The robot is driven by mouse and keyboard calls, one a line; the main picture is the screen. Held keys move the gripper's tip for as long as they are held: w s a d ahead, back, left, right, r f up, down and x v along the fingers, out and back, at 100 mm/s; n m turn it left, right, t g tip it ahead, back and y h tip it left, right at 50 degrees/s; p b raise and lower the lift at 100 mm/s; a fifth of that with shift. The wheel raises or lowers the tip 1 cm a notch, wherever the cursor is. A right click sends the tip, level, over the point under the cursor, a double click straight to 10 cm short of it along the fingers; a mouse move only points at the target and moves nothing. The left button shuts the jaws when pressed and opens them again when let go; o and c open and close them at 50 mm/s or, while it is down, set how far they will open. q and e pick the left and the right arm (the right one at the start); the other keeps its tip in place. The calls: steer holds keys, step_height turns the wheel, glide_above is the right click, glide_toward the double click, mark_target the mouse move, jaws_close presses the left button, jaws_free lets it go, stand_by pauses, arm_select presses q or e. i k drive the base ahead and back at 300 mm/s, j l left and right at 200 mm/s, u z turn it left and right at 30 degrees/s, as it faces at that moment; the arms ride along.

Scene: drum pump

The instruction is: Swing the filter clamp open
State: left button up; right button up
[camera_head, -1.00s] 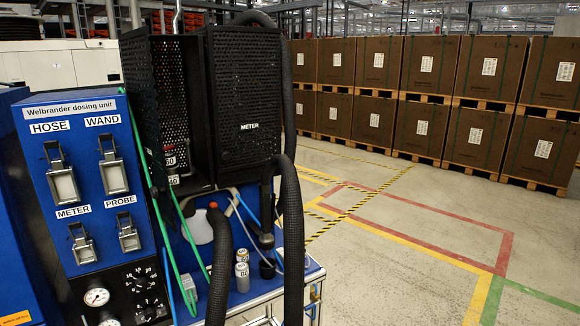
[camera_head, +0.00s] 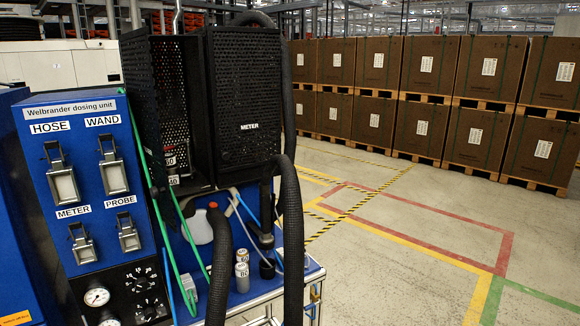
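I cannot pick out a filter clamp for certain, and no label here reads filter. The blue panel (camera_head: 88,165) at the left is titled "Welbrander dosing unit". It carries metal latch-like fittings labelled HOSE (camera_head: 62,176), WAND (camera_head: 112,168), METER (camera_head: 83,246) and PROBE (camera_head: 128,233). To its right stands a black perforated cage (camera_head: 166,100) with its METER-marked door (camera_head: 246,100) swung out to the right. Inside the cage, small labelled parts (camera_head: 172,164) are partly in shadow. Neither of my grippers is in view.
Thick black corrugated hoses (camera_head: 292,215) hang in front of the blue bench (camera_head: 240,298). On it are a white bottle with a red cap (camera_head: 199,228) and small grey containers (camera_head: 242,270). Gauges (camera_head: 97,297) sit below the panel. Open floor (camera_head: 420,215) lies right, before stacked brown boxes (camera_head: 475,80).

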mark_target(168, 147)
steer(key=l+u, duration=0.35)
steer(key=i+l+u, duration=0.1)
steer(key=l+u, duration=0.45)
steer(key=u, duration=0.15)
